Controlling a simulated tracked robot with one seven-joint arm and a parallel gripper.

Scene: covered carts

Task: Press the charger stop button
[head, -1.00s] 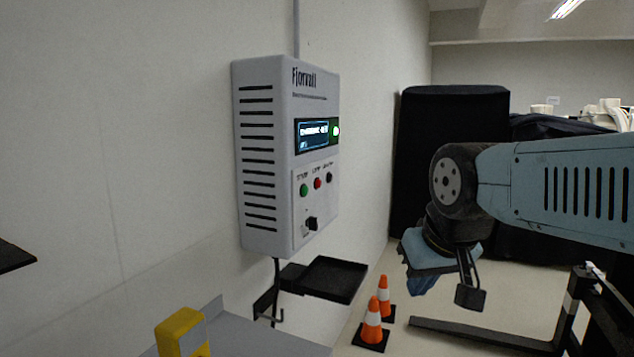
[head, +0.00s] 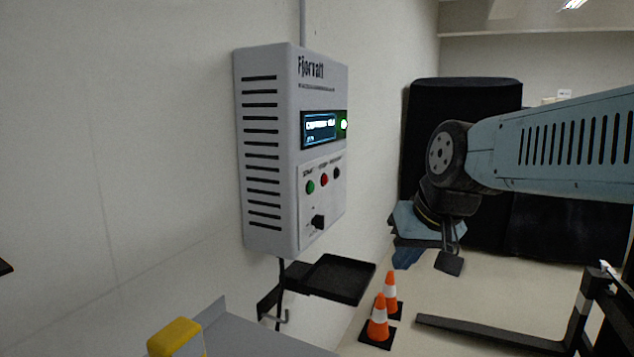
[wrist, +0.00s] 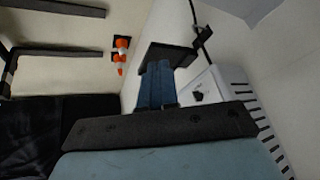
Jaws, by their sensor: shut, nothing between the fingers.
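The grey charger box (head: 268,150) hangs on the left wall, with its front panel turned to the right. Under its lit screen (head: 320,129) sit a green button (head: 310,187), the red stop button (head: 324,181) and a dark button (head: 337,173), with a black knob (head: 318,222) below. My gripper (head: 406,258) is shut and empty, with blue fingers pointing down, right of the charger and lower than the buttons, apart from it. In the wrist view, my gripper (wrist: 155,80) hides part of the charger (wrist: 222,92); the red button cannot be made out there.
A black tray (head: 340,278) on a bracket sticks out below the charger. Two orange cones (head: 378,322) stand on the floor, beside a black fork-like frame (head: 490,335). Black-covered carts (head: 465,110) fill the back. A yellow-topped part (head: 175,337) is at the lower front.

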